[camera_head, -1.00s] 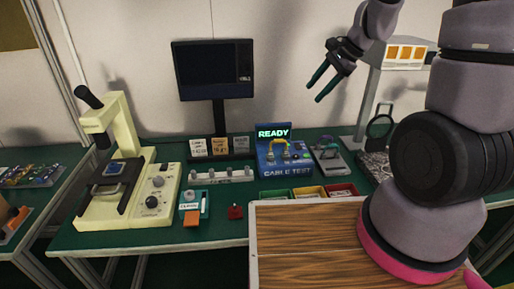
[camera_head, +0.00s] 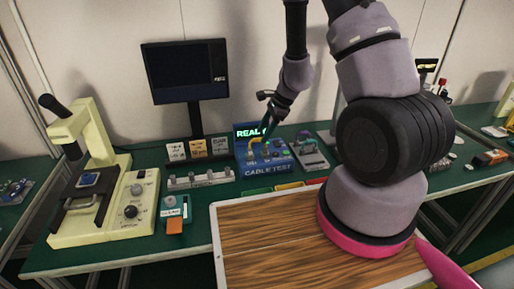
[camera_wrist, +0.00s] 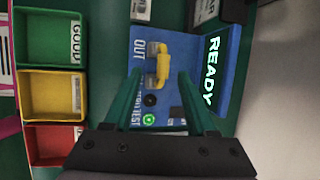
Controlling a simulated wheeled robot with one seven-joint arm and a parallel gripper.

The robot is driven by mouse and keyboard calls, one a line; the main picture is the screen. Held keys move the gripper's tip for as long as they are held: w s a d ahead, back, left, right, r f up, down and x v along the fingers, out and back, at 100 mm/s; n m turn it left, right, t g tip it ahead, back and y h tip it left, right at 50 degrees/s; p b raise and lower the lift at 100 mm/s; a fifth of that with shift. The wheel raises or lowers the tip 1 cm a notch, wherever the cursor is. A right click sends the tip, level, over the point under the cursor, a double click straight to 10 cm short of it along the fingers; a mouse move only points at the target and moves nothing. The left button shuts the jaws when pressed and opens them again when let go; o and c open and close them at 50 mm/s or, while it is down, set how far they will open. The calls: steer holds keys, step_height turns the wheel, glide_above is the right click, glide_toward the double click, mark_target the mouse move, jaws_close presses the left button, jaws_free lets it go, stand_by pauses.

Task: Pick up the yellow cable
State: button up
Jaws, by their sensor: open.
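The yellow cable (camera_wrist: 162,62) is a short bent piece on the top of the blue cable tester (camera_wrist: 228,60), near the word OUT. In the head view the cable (camera_head: 254,148) shows only partly, because my gripper (camera_head: 262,136) is in front of it and the tester (camera_head: 264,173). In the wrist view my gripper (camera_wrist: 160,75) is open, with its green fingers apart on either side of the cable's lower end. Nothing is held. Whether the fingers touch the cable or tester cannot be told.
The tester's lit READY screen (camera_wrist: 210,70) stands up close to the fingers. Green (camera_wrist: 48,11), yellow (camera_wrist: 25,96) and red (camera_wrist: 33,146) bins sit beside the tester. A microscope-like machine (camera_head: 75,225) and a dark monitor (camera_head: 185,72) stand to the left.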

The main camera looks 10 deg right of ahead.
mark_target(259, 140)
steer(key=x, duration=0.4)
steer(key=shift+w+f, duration=0.3)
steer(key=shift+f, duration=0.1)
jaws_close()
